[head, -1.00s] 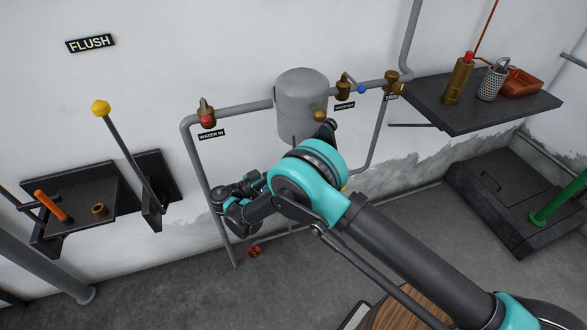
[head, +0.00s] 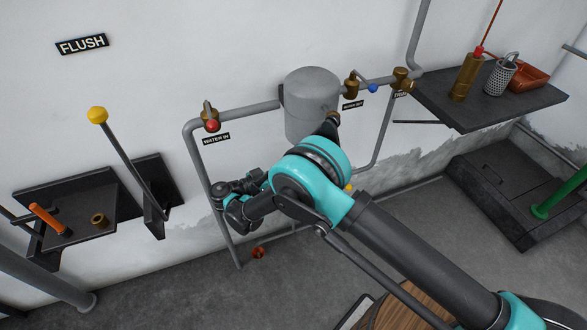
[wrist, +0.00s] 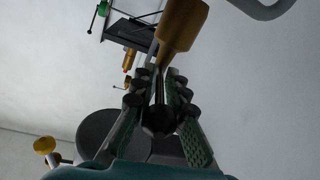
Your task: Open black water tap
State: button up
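In the wrist view a brass tap body (wrist: 182,28) is close above my gripper (wrist: 158,85). A dark, narrow handle-like piece (wrist: 158,118) runs down from it between my two fingers. I cannot tell whether the fingers press on it.
A red-knobbed valve (head: 212,122) sits above the WATER IN label, and a blue-knobbed valve (head: 365,85) is right of the tank. Pipes run along the wall. Dark shelves stand left (head: 70,215) and right (head: 530,105). A yellow-topped lever (head: 125,145) rises at left.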

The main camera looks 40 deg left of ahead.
jog(key=shift+o, duration=1.1)
jog(key=shift+s+a, duration=0.1)
jog(key=shift+s, duration=0.25)
jog(key=shift+o, duration=0.2)
jog(key=shift+w, duration=0.1)
notch_tip(320, 180, up, 10)
